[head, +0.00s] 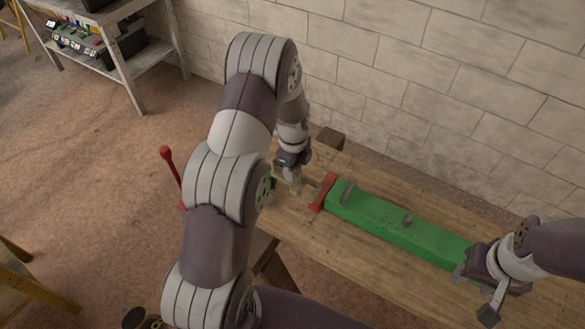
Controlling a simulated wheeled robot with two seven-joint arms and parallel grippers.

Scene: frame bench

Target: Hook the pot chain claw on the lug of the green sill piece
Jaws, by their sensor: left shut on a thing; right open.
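The green sill piece (400,228) is a long bar lying on the wooden bench. Two small grey parts stand on its top, one near the left end and one near the middle; I cannot tell which is the lug. A red bracket (322,192) stands at its left end. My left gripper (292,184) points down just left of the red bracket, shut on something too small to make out. I cannot pick out the pot chain claw. My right gripper (474,292) is open at the right end of the green piece; I cannot tell whether it touches.
A red-knobbed lever (171,172) stands left of my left arm. The wooden bench top (345,250) is bare in front of the green piece. A block wall (440,90) runs behind the bench. A grey shelf unit (125,65) stands at the upper left.

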